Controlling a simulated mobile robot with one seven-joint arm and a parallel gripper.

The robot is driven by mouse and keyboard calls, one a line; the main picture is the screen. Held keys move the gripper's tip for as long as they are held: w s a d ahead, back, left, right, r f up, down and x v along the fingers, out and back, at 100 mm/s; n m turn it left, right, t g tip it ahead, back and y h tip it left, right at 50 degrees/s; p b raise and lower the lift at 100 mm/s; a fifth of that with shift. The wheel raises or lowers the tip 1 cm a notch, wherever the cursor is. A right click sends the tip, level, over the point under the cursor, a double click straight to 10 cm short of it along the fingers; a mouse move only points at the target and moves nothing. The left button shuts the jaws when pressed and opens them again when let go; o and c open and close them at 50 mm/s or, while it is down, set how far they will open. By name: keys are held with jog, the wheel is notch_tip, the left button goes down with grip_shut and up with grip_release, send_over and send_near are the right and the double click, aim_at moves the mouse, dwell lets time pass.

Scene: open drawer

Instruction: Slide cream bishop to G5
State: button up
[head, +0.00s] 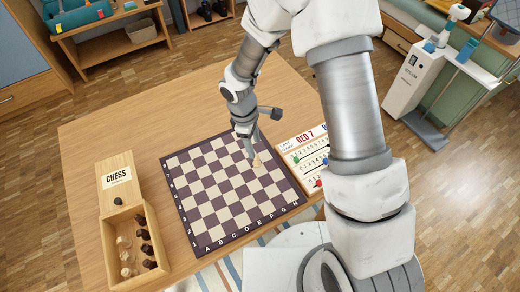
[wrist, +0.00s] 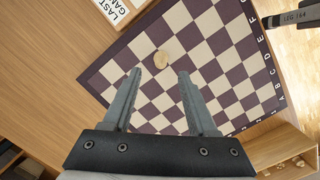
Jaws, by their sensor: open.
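The cream bishop (head: 257,161) stands on the chessboard (head: 186,231) towards the right side, about one file in from the right edge. I cannot read its exact rank. In the wrist view the bishop (wrist: 161,59) shows from above, just beyond the fingertips and roughly midway between their lines. My gripper (head: 251,153) is over the board beside the bishop. In the wrist view my gripper (wrist: 159,74) is open, with nothing between its fingers. The rest of the board (wrist: 222,52) shows bare squares; letters run along its front edge.
A wooden chess box (head: 110,238) with an open compartment of cream and dark pieces stands left of the board. A score board (head: 298,147) marked "RED 7" lies close to the board's right. Bare tabletop (head: 110,135) lies behind and left.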

jog(key=shift+a+r+p, duration=0.2)
jog(key=shift+r+p, duration=0.1)
jog(key=shift+r, duration=0.6)
jog(key=shift+f, duration=0.25)
